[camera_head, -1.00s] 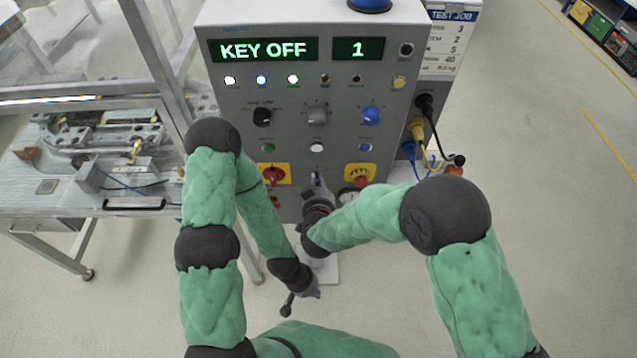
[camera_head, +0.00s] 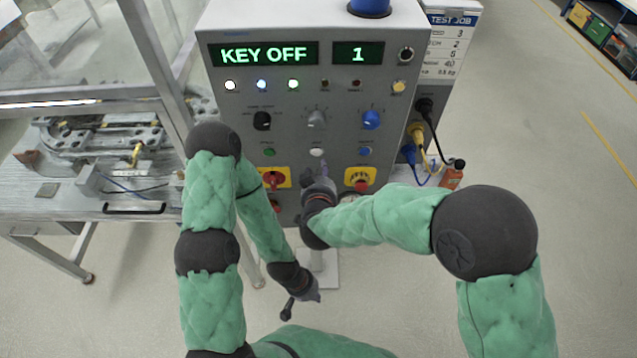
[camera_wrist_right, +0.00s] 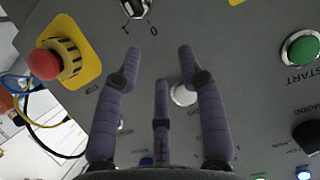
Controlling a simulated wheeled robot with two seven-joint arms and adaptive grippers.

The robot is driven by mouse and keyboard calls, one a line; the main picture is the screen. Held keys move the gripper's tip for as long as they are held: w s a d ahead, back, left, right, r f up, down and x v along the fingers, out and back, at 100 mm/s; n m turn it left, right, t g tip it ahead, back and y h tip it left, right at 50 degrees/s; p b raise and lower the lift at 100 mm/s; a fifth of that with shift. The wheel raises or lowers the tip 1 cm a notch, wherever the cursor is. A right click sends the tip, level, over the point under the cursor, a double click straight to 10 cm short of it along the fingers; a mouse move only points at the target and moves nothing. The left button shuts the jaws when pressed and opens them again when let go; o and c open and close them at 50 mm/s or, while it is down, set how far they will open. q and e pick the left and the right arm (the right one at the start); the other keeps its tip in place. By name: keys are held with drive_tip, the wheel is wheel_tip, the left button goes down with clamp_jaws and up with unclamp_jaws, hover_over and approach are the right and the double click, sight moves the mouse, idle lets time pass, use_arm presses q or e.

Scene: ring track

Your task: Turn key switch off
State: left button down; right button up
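The grey control panel (camera_head: 340,85) faces me, with a lit display (camera_head: 263,53) reading KEY OFF and another (camera_head: 358,52) reading 1. My right gripper (camera_head: 319,180) is in front of the panel's lower middle, below the white button (camera_head: 317,152). In the right wrist view its fingers (camera_wrist_right: 158,65) are spread apart and empty. A switch (camera_wrist_right: 135,7) marked 0 and 1 is cut off at that view's top edge, beyond the fingertips; I cannot tell for sure that it is the key switch. My left gripper (camera_head: 304,294) hangs low, away from the panel; its fingers are unclear.
A red emergency stop (camera_wrist_right: 43,64) on a yellow plate and a green START button (camera_wrist_right: 299,47) flank the right gripper. A red rotary switch (camera_head: 272,178) is at the panel's lower left. Cables (camera_head: 425,160) hang at right; a workbench (camera_head: 90,205) stands left.

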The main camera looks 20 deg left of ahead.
sight(319, 156)
drive_tip(key=shift+r, duration=1.85)
